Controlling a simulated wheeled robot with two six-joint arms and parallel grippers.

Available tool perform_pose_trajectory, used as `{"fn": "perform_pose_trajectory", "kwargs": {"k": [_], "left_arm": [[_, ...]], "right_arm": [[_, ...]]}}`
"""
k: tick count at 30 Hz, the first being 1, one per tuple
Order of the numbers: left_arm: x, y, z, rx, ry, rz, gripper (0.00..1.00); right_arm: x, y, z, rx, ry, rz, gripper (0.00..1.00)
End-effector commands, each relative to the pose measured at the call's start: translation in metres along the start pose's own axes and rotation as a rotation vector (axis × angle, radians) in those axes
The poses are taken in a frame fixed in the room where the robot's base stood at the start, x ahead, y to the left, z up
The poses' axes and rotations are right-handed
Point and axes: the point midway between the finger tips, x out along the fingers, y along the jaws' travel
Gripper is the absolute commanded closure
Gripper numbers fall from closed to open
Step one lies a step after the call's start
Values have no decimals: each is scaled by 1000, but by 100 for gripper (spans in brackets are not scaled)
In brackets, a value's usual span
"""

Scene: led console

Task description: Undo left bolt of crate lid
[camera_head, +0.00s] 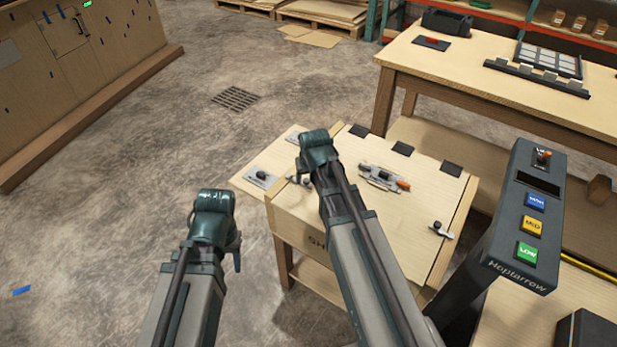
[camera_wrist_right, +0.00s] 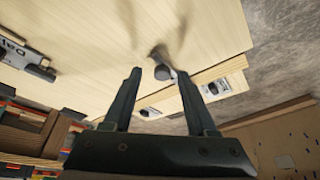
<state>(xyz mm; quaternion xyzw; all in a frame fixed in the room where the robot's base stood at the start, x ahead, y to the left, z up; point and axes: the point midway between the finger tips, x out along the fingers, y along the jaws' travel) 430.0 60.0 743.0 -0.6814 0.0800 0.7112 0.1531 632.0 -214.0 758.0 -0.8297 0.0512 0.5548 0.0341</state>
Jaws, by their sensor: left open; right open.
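The pale wooden crate lid (camera_head: 345,160) lies flat on the crate (camera_head: 295,228). Its left bolt (camera_head: 304,181) shows only in part, as a dark knob beside my right gripper (camera_head: 313,155), which hides the rest. In the right wrist view the bolt's knob (camera_wrist_right: 162,72) appears near and roughly between the two open fingertips (camera_wrist_right: 158,75), apart from them; its metal part is blurred. The right bolt (camera_head: 440,230) sits at the lid's right edge. My left gripper (camera_head: 218,210) is open and empty, over the floor left of the crate.
A latch with an orange handle (camera_head: 382,178) lies on the lid. A low board with metal knob plates (camera_head: 262,178) adjoins the crate's left. A dark console (camera_head: 530,215) with coloured buttons stands right. A workbench (camera_head: 490,85) is behind.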

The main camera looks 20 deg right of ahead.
Motion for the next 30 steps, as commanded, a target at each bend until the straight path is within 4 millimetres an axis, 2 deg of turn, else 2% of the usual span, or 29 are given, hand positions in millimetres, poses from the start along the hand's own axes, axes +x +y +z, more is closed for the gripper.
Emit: {"fn": "perform_pose_trajectory", "kwargs": {"k": [21, 25, 30], "left_arm": [[-104, -10, 6, -1, 0, 0, 50], [-117, -11, 7, -1, 0, 0, 50], [-121, -12, 7, -1, 0, 0, 50]], "right_arm": [[-113, 1, -1, 0, -1, 1, 42], [-127, 1, 0, 0, -1, 1, 42], [-132, 1, 0, 0, -1, 1, 42]]}}
